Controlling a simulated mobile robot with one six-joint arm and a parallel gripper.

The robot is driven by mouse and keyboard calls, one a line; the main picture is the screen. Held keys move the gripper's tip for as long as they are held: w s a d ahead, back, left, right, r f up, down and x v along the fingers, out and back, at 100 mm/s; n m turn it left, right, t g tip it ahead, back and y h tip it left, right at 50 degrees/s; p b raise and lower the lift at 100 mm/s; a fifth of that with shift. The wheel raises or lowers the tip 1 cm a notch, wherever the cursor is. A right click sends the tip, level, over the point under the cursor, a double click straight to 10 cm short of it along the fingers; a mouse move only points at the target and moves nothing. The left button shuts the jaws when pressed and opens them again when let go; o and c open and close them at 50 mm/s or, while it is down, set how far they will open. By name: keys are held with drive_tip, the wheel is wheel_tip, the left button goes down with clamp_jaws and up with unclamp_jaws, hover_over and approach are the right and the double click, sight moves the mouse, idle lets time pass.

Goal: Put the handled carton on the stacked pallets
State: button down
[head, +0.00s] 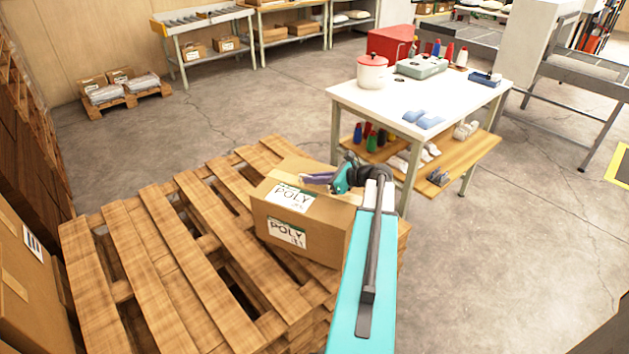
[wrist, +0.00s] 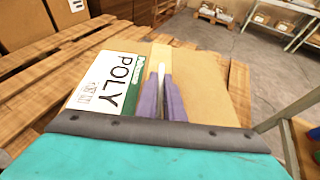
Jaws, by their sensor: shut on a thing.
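The handled carton (head: 318,232) is a brown box with white "POLY" labels on its top and side. It is over the right end of the stacked pallets (head: 165,232), upright; I cannot tell whether its bottom touches the slats. My gripper (head: 318,180) is at the top of the carton, its purple fingers shut on the handle, which they largely hide. In the wrist view, the fingers (wrist: 160,92) are close together over the carton top (wrist: 205,85), beside the label. The pallets (wrist: 35,75) show to the left there.
A white worktable (head: 455,95) with a pot, tools and a lower shelf of bottles stands just beyond the carton. Cartons (head: 28,270) line the left edge. The pallets' left and middle slats are bare. Open floor lies to the right.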

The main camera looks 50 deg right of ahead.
sight(312, 185)
drive_tip(key=shift+w+d+r, duration=0.1)
drive_tip(key=shift+w+r, duration=0.05)
drive_tip(key=shift+w+d, duration=0.15)
drive_tip(key=shift+w, duration=0.3)
drive_tip(key=shift+f, duration=0.25)
drive_tip(key=shift+f+p, duration=0.55)
drive_tip(key=shift+f, duration=1.15)
drive_tip(key=c, duration=1.9)
unclamp_jaws()
drive_tip(key=shift+f, duration=0.1)
drive_tip(key=b+v, duration=0.2)
drive_tip(key=v, duration=0.8)
drive_tip(key=shift+s+r, duration=0.2)
drive_tip(key=shift+s, duration=0.05)
drive_tip(key=shift+v, duration=0.8)
